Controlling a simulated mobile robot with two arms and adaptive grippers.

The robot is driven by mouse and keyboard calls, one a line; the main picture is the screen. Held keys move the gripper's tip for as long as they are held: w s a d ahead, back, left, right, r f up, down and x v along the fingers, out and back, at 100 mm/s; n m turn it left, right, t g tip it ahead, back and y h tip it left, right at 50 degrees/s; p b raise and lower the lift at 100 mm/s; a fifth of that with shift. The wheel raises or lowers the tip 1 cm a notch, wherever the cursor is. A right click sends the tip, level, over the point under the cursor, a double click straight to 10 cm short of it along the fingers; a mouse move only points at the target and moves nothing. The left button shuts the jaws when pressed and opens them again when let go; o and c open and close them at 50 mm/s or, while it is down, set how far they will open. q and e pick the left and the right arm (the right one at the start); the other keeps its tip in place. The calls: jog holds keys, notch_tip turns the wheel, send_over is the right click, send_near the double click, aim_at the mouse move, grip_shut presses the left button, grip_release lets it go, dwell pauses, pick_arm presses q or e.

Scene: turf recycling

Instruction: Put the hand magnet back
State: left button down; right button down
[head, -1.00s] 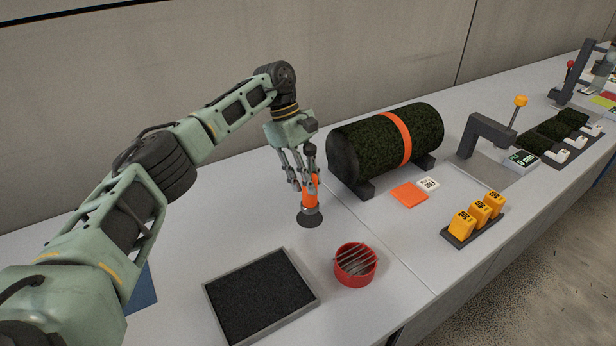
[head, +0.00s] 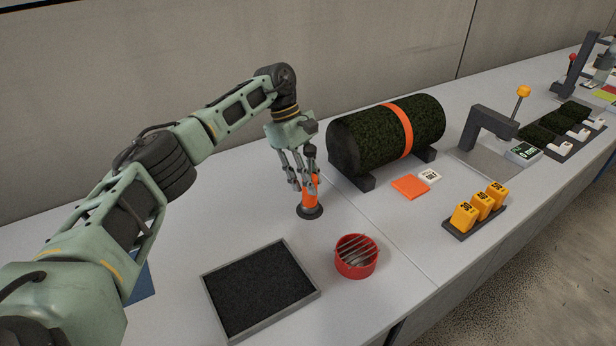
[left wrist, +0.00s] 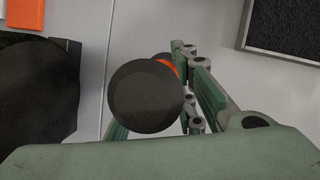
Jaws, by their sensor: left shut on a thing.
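The hand magnet (head: 311,191) has an orange grip with a dark top knob and stands upright. Its lower end is at a dark round base (head: 310,212) on the bench; whether it rests fully in it I cannot tell. My left gripper (head: 303,183) is shut around the orange grip, pointing down. In the left wrist view the magnet's dark round knob (left wrist: 146,96) fills the middle and hides most of the grip, with a sliver of orange beside it. My right gripper is not in view.
A turf roll (head: 370,143) with an orange band lies on cradles to the right. A red slotted cup (head: 356,262) and a tray of black granules (head: 258,297) stand in front. An orange square (head: 409,187) and yellow blocks (head: 479,207) sit further right.

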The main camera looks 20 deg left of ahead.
pick_arm(q)
jog(key=shift+f, duration=0.25)
jog(key=c, duration=1.4)
grip_release()
jog(key=shift+o, duration=0.2)
jog(key=o, duration=0.3)
jog(key=shift+o, duration=0.2)
jog(key=s+v, duration=0.1)
jog(key=v, duration=1.1)
jog(key=shift+w, duration=0.45)
